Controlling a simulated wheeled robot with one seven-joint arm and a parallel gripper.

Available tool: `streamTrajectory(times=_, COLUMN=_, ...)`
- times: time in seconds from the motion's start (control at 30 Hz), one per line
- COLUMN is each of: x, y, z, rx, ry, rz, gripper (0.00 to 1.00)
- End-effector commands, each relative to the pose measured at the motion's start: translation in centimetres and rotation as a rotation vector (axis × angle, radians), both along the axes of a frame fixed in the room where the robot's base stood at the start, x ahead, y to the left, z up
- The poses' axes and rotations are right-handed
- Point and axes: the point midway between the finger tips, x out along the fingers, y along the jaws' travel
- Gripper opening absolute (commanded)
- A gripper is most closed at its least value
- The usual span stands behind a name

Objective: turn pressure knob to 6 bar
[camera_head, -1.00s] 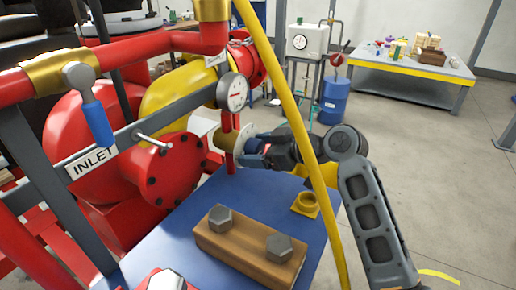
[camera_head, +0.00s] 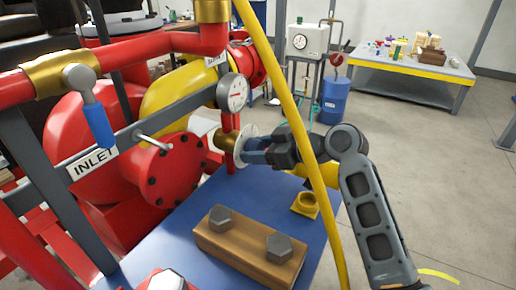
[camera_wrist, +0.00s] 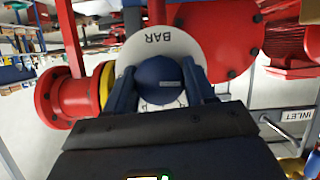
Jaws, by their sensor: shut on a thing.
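The pressure knob (camera_wrist: 160,80) is a round dark blue cap with a pale mark, in front of a white dial plate (camera_wrist: 158,45) lettered BAR. My gripper (camera_wrist: 163,92) is shut on the knob, one finger on each side of it in the wrist view. The scale numbers are mostly hidden by the knob and fingers, so the setting cannot be read. In the head view the white dial plate (camera_head: 246,144) shows edge-on by the red pipe, and my gripper (camera_head: 254,152) reaches it from the right. A round pressure gauge (camera_head: 233,93) sits above; its reading is too small to tell.
A yellow pole (camera_head: 290,105) crosses in front of my arm. A wooden block with bolts (camera_head: 250,247) and a yellow fitting (camera_head: 305,205) lie on the blue skid plate (camera_head: 190,225). A blue-handled valve (camera_head: 97,120) is at left. Open floor lies to the right.

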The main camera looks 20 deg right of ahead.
Motion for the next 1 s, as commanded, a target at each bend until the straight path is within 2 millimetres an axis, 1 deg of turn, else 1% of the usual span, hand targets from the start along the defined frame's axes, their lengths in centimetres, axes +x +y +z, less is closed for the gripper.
streamTrajectory(times=0.27, x=0.10, y=-0.09, z=0.19, rx=0.159, ry=0.117, rz=0.000, gripper=0.24)
streamTrajectory(times=1.0, x=0.21, y=-0.27, z=0.01, rx=0.729, ry=0.529, rz=-0.001, gripper=0.24)
